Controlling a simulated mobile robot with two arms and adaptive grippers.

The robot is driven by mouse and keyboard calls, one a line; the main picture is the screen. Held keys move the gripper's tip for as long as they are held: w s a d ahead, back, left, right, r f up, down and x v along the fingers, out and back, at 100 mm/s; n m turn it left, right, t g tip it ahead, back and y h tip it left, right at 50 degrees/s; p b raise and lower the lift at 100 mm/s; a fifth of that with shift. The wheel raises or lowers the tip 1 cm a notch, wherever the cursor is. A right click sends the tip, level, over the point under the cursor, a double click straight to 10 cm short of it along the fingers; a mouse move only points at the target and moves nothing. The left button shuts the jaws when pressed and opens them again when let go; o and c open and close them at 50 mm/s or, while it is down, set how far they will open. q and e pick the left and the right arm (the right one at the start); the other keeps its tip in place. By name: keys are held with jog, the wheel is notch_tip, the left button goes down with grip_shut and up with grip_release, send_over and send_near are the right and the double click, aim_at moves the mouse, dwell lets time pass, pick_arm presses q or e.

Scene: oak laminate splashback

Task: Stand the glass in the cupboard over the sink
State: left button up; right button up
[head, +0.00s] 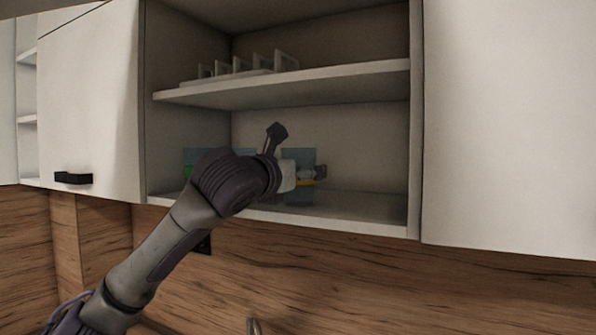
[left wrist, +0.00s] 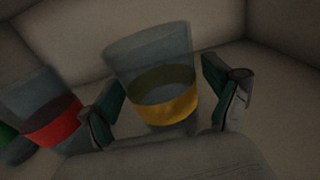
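A clear glass with a yellow band (left wrist: 165,102) stands inside the open cupboard, between the two fingers of my left gripper (left wrist: 165,98) in the left wrist view. The fingers are spread, with a small gap showing on each side of the glass. In the head view the glass (head: 300,156) is partly hidden behind my left gripper (head: 300,175), which reaches over the lower shelf (head: 350,212) of the cupboard. The glass looks upright on this shelf; its base is hidden. My right gripper is not in view.
A glass with a red band (left wrist: 52,122) stands left of the left finger, with a green-banded one (left wrist: 8,135) beyond it. A rack (head: 240,72) sits on the upper shelf (head: 330,82) overhead. The lower shelf is clear to the right. Closed doors (head: 510,120) flank the cupboard.

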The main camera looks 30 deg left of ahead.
pick_arm(q)
jog(key=shift+r, duration=0.15)
jog(key=shift+s, duration=0.25)
jog(key=s+b, duration=0.4)
jog(key=s, duration=0.7)
jog(key=shift+s+d, duration=0.25)
jog(key=shift+d, duration=0.05)
